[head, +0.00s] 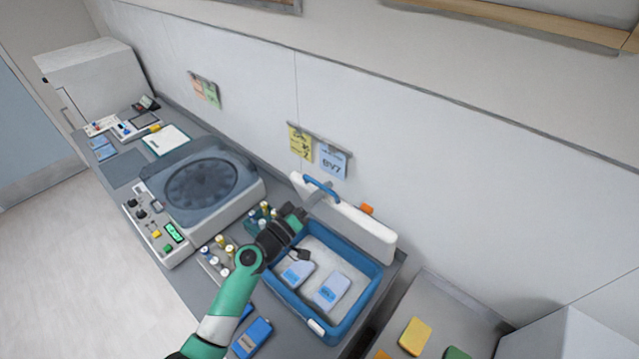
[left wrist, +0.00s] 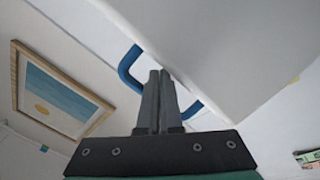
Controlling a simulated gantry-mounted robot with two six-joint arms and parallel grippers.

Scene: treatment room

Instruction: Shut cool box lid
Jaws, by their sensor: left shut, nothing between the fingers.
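The cool box (head: 346,328) is a blue open tub with a pale inside, standing on the counter. Its white lid (head: 362,228) is open, standing up along the wall side, with a blue handle (head: 320,187). My left gripper (head: 317,193) reaches over the box to the handle end of the lid. In the left wrist view its grey fingers (left wrist: 160,78) are together and empty, in front of the blue handle (left wrist: 130,70) and beside the white lid (left wrist: 235,50). I cannot tell whether they touch. My right gripper is not in view.
Two blue-white packs (head: 332,290) lie in the box. A centrifuge (head: 200,185) and several capped vials (head: 215,258) stand left of it. A blue device (head: 252,338) lies near the front edge. A lower surface with a yellow block (head: 415,336) is at right.

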